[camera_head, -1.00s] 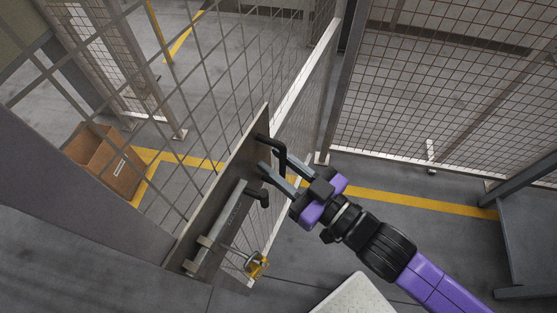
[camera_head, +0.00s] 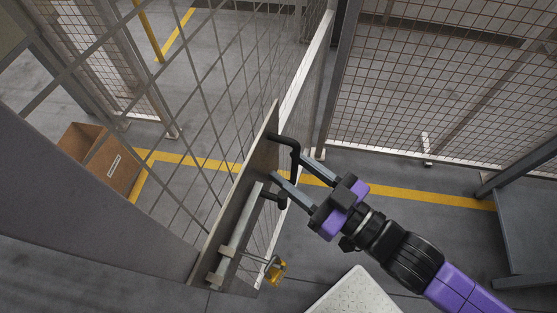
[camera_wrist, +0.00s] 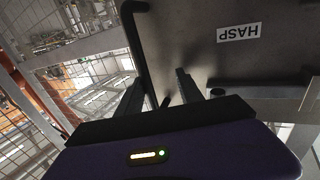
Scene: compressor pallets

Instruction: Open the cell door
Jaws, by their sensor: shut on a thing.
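The cell door is a wire-mesh panel (camera_head: 215,90) with a grey metal plate (camera_head: 262,160) along its edge. A black bent handle (camera_head: 284,138) sticks out from the plate. My gripper (camera_head: 289,168) has its fingers on either side of the handle's hanging part and is shut on it. Below it, a grey slide bolt (camera_head: 238,222) with a black knob lies along the plate. A yellow padlock (camera_head: 276,270) hangs at the plate's lower end. In the wrist view the plate (camera_wrist: 230,60) carries a HASP label (camera_wrist: 238,32), and the handle (camera_wrist: 137,45) runs beside the fingers.
A mesh fence (camera_head: 450,80) stands at the back right. A cardboard box (camera_head: 100,160) sits on the floor at the left, beyond the mesh. A yellow floor line (camera_head: 420,197) crosses behind the gripper. A grey stand (camera_head: 525,220) is at the right, with open floor before it.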

